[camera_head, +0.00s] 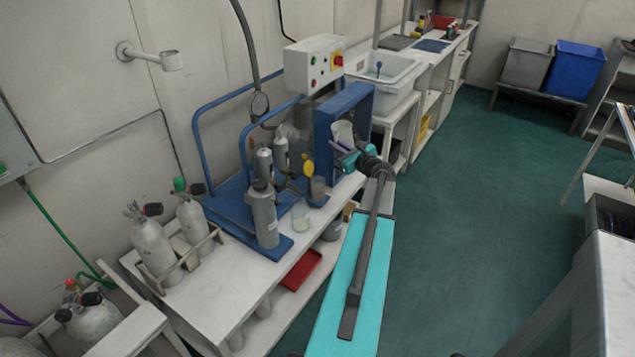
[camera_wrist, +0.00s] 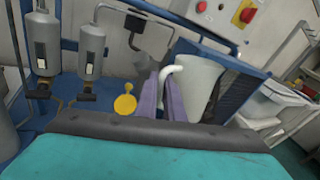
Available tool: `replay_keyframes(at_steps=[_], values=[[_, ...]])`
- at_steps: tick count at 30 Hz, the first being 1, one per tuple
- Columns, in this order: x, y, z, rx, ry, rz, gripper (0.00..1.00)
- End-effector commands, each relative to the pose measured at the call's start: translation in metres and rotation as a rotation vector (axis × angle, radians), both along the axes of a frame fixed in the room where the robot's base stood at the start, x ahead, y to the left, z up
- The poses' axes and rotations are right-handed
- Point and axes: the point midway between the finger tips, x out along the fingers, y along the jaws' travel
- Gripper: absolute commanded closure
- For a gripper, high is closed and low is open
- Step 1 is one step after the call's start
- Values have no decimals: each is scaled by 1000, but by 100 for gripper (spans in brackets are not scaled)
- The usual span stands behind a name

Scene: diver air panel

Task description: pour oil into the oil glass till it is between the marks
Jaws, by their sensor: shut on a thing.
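My gripper (camera_head: 341,147) is at the compressor on the bench. In the wrist view its two purple fingers (camera_wrist: 163,100) are closed on the handle of a whitish jug (camera_wrist: 203,84). The jug also shows in the head view (camera_head: 342,131), partly behind my gripper, and looks roughly upright. Its contents are hidden. A yellow round part (camera_head: 307,168) is left of my gripper; it also shows in the wrist view (camera_wrist: 125,104). A clear glass vessel (camera_head: 300,216) stands at the compressor's front. I cannot tell which part is the oil glass; no marks or oil level are readable.
Grey cylinders (camera_head: 264,215) and the blue frame (camera_head: 325,135) stand close around my gripper. A control box (camera_head: 314,64) is above. Gas bottles (camera_head: 153,245) stand at the bench's left, a red tray (camera_head: 301,270) is below. The green floor to the right is open.

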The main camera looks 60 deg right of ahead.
Motion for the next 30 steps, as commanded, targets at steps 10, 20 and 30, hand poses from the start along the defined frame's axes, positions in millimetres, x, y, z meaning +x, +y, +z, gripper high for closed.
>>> replay_keyframes(at_steps=[10,20,30], values=[[11,11,-17,-149,172,-1,100],[19,17,-28,-278,320,-6,100],[19,17,-25,-360,415,-8,100]])
